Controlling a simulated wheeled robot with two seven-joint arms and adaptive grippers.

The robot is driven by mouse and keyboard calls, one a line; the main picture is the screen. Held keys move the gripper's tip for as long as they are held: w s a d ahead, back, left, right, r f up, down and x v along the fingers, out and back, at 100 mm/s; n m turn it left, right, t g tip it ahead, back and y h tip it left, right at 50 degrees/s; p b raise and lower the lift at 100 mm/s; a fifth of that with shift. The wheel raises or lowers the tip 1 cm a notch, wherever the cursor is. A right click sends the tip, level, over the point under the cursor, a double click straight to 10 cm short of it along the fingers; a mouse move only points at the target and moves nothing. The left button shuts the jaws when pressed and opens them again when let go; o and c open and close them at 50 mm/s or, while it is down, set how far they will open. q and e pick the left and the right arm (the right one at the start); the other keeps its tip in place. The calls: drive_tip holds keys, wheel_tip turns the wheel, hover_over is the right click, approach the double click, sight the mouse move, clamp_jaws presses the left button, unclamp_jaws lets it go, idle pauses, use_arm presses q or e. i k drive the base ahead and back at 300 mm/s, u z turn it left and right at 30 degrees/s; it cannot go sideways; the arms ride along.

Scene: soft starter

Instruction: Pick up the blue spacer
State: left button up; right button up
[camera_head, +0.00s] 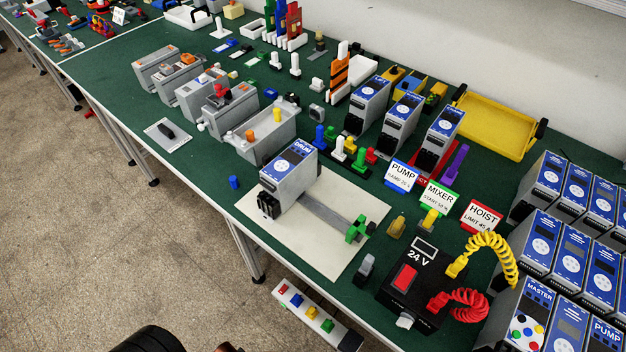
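A small blue cylinder (234,182), which looks like the blue spacer, stands on the green table top (190,172) near its front edge. It is left of the white mat (262,229) and apart from the things around it. Its whole side shows and nothing covers it. Neither of my grippers can be made out; only dark parts, probably of my own body, show at the bottom edge.
A grey DRUM unit (288,177) stands on the mat, right of the cylinder. A grey open bin (262,143) is behind it, and a grey plate (168,135) lies to the left. The table around the cylinder is clear. A black 24 V box (422,283) stands at right.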

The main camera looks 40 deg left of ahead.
sight(233, 181)
drive_tip(key=z, duration=0.85)
drive_tip(key=k, duration=0.95)
drive_tip(key=u, duration=1.35)
drive_tip(key=i, duration=0.45)
drive_tip(key=u, duration=0.05)
